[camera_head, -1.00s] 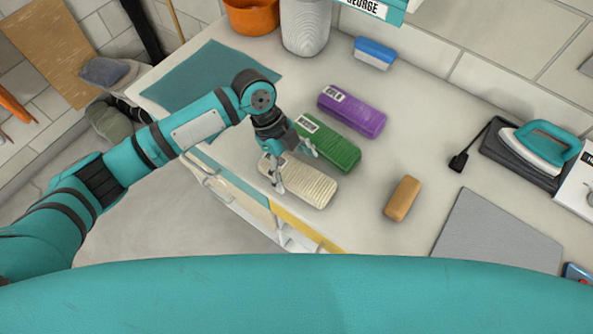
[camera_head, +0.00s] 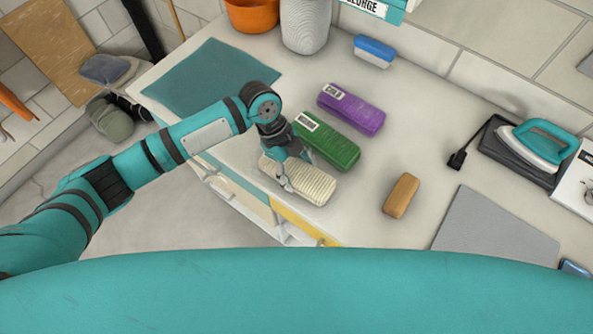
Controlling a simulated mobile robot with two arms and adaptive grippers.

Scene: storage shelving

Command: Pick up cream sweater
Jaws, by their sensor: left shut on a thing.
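The cream sweater (camera_head: 311,183) is a ribbed, folded cream bundle near the front edge of the white counter. My left gripper (camera_head: 288,177) comes down over its left part and is shut on it. The gripper hides part of the sweater's left end. I cannot tell whether the sweater is clear of the counter. My right gripper is not in view.
A green folded bundle (camera_head: 338,150) lies close behind the sweater, and a purple one (camera_head: 352,113) behind that. A brown block (camera_head: 401,195) lies to the right. A grey mat (camera_head: 495,235) and an iron (camera_head: 540,145) are farther right. A teal mat (camera_head: 205,80) lies back left.

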